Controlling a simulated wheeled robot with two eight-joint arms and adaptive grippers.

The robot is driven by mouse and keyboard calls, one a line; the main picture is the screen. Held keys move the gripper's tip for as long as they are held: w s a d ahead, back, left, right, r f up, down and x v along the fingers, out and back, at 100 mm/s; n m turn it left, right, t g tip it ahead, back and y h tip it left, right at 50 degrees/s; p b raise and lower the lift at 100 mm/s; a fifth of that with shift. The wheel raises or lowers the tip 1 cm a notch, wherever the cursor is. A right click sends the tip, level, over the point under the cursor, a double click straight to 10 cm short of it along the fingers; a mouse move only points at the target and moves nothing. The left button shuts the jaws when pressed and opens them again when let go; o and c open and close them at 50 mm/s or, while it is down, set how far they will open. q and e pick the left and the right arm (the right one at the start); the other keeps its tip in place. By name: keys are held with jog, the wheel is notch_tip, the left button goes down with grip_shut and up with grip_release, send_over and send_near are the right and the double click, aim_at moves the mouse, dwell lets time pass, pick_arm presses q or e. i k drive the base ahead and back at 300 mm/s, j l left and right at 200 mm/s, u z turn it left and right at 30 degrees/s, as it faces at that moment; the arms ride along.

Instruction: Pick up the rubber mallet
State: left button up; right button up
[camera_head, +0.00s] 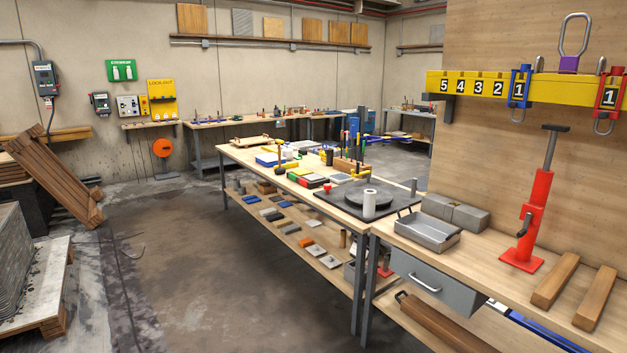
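Small upright tools with yellow and dark parts stand around a wooden block (348,165) on the long middle workbench (240,155). Neither of my grippers is in view.
A grey metal tray (428,232), grey blocks (455,212), a red stand (527,230) and wooden bars (555,280) are on the near right bench. A pallet (45,285) stands left; the floor (190,260) between is clear.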

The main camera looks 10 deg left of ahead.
aim_at(278, 171)
jog(key=i+l+u, duration=0.1)
jog(key=i+u, duration=0.15)
jog(key=i, duration=0.3)
jog(key=i+l+u, duration=0.3)
jog(key=i, duration=0.2)
jog(key=i+j+u, duration=0.3)
jog(key=i+u, duration=0.15)
jog(key=i, duration=0.55)
jog(key=i+l+u, duration=0.1)
jog(key=i+u, duration=0.35)
jog(key=i, duration=0.6)
jog(key=i+z, duration=0.25)
jog(key=i, duration=0.3)
jog(key=i+z, duration=0.2)
jog(key=i, duration=0.3)
jog(key=i+j+z, duration=0.25)
jog(key=i, duration=0.3)
jog(key=i+j+z, duration=0.25)
jog(key=i, duration=0.25)
jog(key=i+j+z, duration=0.15)
jog(key=i+z, duration=0.35)
jog(key=i+j+z, duration=0.35)
jog(key=z, duration=0.15)
jog(key=i+j+z, duration=0.45)
jog(key=i+j, duration=0.05)
jog(key=j, duration=0.05)
